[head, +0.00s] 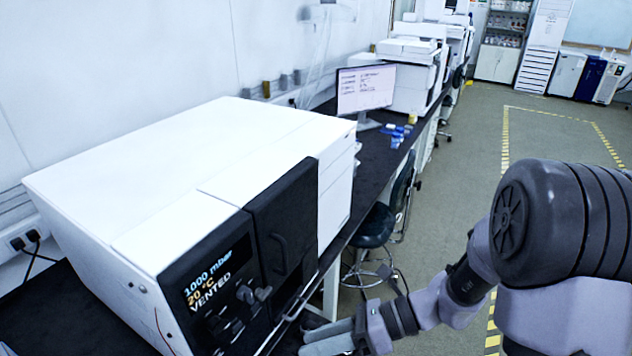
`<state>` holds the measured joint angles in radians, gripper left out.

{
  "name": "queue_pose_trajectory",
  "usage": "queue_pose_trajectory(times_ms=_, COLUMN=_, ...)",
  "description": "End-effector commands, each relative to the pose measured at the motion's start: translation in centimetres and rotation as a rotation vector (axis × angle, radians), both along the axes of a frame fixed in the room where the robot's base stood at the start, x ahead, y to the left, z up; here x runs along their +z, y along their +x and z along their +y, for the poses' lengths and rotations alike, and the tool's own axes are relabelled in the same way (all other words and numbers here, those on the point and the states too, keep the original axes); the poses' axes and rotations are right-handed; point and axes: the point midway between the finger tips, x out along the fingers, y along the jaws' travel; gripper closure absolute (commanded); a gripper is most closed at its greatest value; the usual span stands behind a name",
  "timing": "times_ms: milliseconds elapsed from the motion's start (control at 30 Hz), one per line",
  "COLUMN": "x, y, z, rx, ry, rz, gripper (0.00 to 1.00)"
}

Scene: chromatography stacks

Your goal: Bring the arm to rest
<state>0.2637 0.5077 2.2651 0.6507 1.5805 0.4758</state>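My arm reaches in from the right edge of the head view and bends down toward the lower middle. My gripper (304,342) is at the bottom, in front of the lower right corner of the white instrument (190,170). Its two grey fingers point left and lie close together in the picture. I cannot tell whether they are apart or closed, and no held object shows. The instrument's dark front panel (225,290) reads 1000 mbar, 20 °C, VENTED. Its dark door (283,225) looks shut.
The black bench (375,165) runs back along the wall, with a monitor (366,88) and more white instruments (408,75). A dark stool (375,228) stands beside the bench, near my forearm. Open floor (470,150) with yellow-striped tape lies to the right.

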Motion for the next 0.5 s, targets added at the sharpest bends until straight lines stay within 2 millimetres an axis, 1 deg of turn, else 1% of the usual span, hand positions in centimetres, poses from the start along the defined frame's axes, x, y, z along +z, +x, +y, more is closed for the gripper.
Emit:
queue_pose_trajectory(times_ms=33, x=-0.1, y=-1.7, z=0.0, rx=0.118, ry=-0.094, rz=-0.166, gripper=0.67)
queue_pose_trajectory(times_ms=67, x=0.1, y=-2.9, z=-0.3, rx=0.201, ry=-0.159, rz=-0.273, gripper=0.67)
queue_pose_trajectory(times_ms=100, x=0.2, y=-4.3, z=-0.8, rx=0.309, ry=-0.244, rz=-0.417, gripper=0.67)
queue_pose_trajectory(times_ms=167, x=0.3, y=-6.1, z=-1.9, rx=0.469, ry=-0.374, rz=-0.629, gripper=0.67)
queue_pose_trajectory(times_ms=200, x=0.3, y=-7.0, z=-2.9, rx=0.576, ry=-0.464, rz=-0.771, gripper=0.67)
queue_pose_trajectory(times_ms=300, x=0.7, y=-8.4, z=-5.4, rx=0.821, ry=-0.686, rz=-1.092, gripper=0.67)
queue_pose_trajectory(times_ms=400, x=1.5, y=-8.9, z=-7.5, rx=1.013, ry=-0.875, rz=-1.332, gripper=0.67)
queue_pose_trajectory(times_ms=500, x=2.6, y=-9.1, z=-8.8, rx=1.131, ry=-1.008, rz=-1.477, gripper=0.67)
